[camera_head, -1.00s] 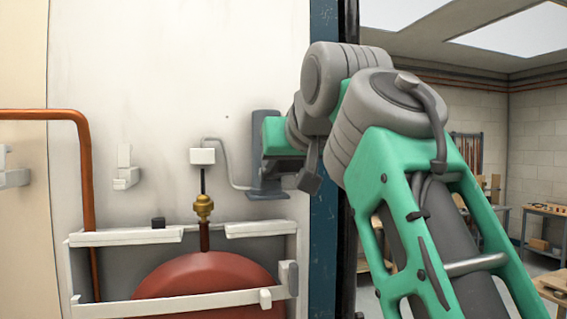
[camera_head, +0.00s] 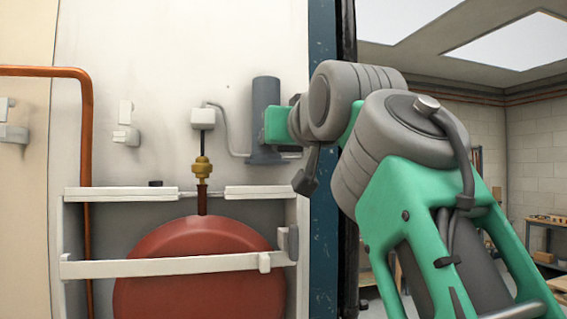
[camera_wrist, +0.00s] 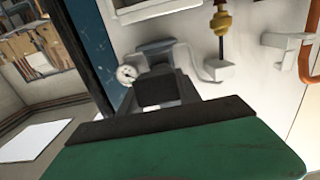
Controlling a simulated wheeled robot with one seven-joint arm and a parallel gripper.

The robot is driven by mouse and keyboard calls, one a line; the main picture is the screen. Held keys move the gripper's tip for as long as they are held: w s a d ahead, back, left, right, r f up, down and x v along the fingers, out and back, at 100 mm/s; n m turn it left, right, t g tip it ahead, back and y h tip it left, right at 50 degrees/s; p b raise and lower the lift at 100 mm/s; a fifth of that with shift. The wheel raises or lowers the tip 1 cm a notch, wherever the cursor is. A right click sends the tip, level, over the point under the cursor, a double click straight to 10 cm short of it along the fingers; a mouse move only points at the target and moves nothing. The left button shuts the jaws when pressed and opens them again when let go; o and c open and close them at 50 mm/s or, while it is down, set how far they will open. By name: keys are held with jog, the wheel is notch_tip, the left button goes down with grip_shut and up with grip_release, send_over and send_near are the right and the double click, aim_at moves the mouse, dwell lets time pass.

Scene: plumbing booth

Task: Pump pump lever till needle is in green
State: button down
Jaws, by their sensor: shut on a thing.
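The pump is a dark grey upright cylinder (camera_head: 266,100) on a wide base, fixed to the white wall panel left of the blue post. My gripper, whose green body covers part of the pump (camera_head: 277,126), is in front of it. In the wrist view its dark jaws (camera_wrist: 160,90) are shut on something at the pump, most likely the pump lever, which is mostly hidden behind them. A small round white gauge (camera_wrist: 126,74) shows left of the jaws in the wrist view. Its needle and green zone are too small to read.
A thin grey pipe links the pump to a white box (camera_head: 204,118) above a brass fitting (camera_head: 202,167) and a red tank (camera_head: 200,270) behind white rails. A copper pipe (camera_head: 87,160) runs down the left. The blue post (camera_head: 322,240) stands close beside my arm.

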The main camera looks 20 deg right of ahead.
jog(key=shift+w+f+b, duration=0.15)
jog(key=shift+f+b, duration=0.35)
jog(key=shift+f, duration=0.55)
jog(key=shift+w+f, duration=0.1)
jog(key=c, duration=1.3)
grip_release()
jog(key=o, duration=0.5)
jog(key=shift+c, duration=0.2)
jog(key=shift+r, duration=0.2)
jog(key=shift+b, duration=0.3)
